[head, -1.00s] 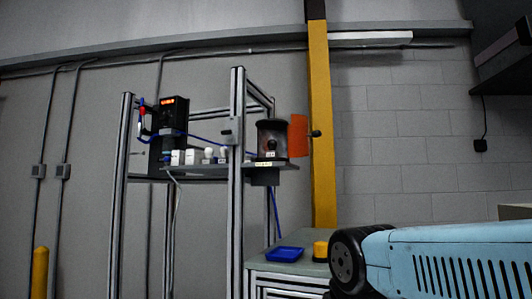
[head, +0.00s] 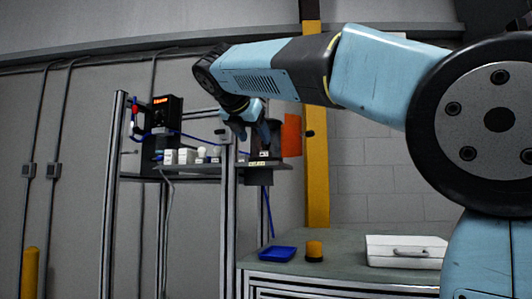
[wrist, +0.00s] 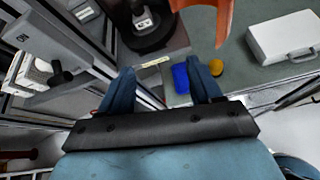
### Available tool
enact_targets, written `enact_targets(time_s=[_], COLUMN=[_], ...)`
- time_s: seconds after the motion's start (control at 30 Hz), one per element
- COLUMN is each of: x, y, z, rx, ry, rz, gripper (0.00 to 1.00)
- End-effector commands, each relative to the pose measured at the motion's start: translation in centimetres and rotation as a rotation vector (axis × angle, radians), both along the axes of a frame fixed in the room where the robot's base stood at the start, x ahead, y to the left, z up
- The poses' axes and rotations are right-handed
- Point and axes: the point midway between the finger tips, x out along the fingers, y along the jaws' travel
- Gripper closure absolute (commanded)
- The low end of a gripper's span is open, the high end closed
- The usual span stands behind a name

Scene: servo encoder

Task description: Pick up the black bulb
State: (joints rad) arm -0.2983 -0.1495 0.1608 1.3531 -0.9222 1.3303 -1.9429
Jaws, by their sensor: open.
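The black bulb appears to be the small dark shape (wrist: 137,6) above a labelled base inside a dark round housing (wrist: 158,38), at the top of the wrist view. It is partly cut off there. In the head view the housing (head: 264,142) stands on the right end of the raised shelf, and my gripper partly covers it. My gripper (head: 252,136) is beside and in front of the housing, near its upper part. In the wrist view my gripper (wrist: 163,76) has its two fingers spread with nothing between them.
An orange curved door (wrist: 210,18) stands open right of the housing. A metal frame post (head: 228,210) rises close to my gripper. White bulbs (head: 202,152) and boxes are on the shelf (head: 192,171). Below are a blue tray (head: 278,254), a yellow-black item (head: 314,251) and a white case (head: 405,251).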

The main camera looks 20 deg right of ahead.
Motion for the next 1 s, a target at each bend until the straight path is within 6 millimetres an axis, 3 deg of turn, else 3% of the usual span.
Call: enact_targets(time_s=[0.1,0.27,0.7,1.0], x=[0.9,1.5,6.6,7.8], y=[0.8,0.9,-2.8,-3.7], z=[2.2,3.2,0.7,0.0], rx=[-0.110,-0.177,-0.181,-0.179], ry=[0.025,0.045,0.047,0.046], rz=[0.038,0.057,0.057,0.058], gripper=[0.36,0.36,0.36,0.36])
